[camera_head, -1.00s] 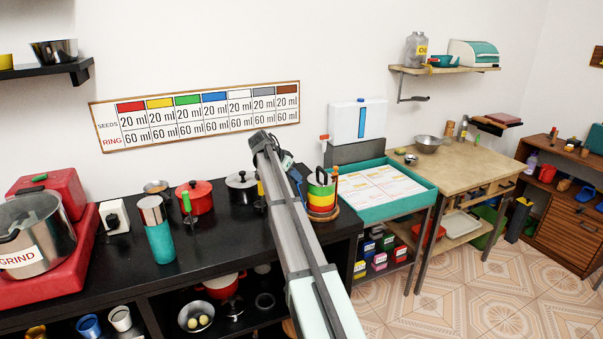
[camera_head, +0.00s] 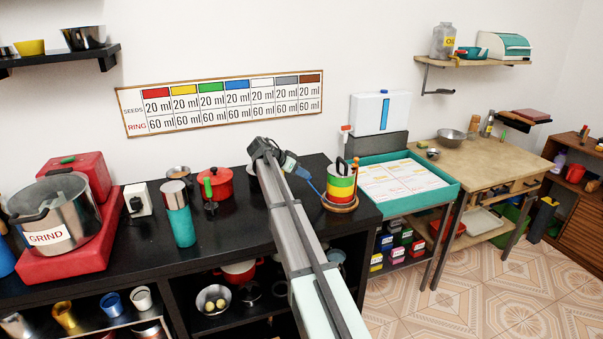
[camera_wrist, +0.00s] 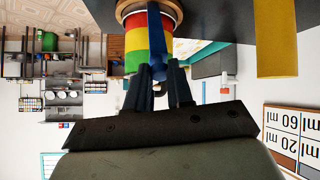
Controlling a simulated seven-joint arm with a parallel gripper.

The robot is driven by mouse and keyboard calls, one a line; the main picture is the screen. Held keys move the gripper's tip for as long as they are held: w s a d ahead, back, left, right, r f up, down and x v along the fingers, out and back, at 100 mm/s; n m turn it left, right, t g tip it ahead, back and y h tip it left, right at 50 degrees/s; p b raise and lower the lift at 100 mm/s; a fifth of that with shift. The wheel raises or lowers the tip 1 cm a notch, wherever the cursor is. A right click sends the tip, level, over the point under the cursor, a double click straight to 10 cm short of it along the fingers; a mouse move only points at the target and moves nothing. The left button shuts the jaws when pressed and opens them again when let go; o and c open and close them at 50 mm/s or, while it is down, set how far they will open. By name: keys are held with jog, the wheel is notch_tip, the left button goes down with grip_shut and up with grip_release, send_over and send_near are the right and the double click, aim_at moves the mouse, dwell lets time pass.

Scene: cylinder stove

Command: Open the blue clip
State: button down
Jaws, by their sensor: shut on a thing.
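The blue clip (camera_head: 311,186) is a slim blue piece at the left side of a stack of coloured rings (camera_head: 341,187) on a round wooden base. In the wrist view the clip (camera_wrist: 155,38) runs up from between my fingertips across the front of the red, yellow and green stack (camera_wrist: 135,42). My gripper (camera_head: 289,168) is beside the stack, shut on the clip's near end; its dark fingers (camera_wrist: 166,74) show closely in the wrist view. Whether the clip is open or fastened, I cannot tell. My arm covers part of the counter behind it.
A yellow upright piece (camera_wrist: 276,38) is close to my gripper in the wrist view. A red pot (camera_head: 215,184) and a teal grinder (camera_head: 180,218) stand on the black counter (camera_head: 110,270). A teal tray table (camera_head: 412,208) is right of the stack.

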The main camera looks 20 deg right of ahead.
jog(key=c, duration=1)
grip_release()
jog(key=shift+f, duration=0.1)
jog(key=v, duration=1.3)
jog(key=shift+a+r, duration=0.25)
jog(key=shift+a, duration=0.05)
jog(key=shift+c, duration=0.4)
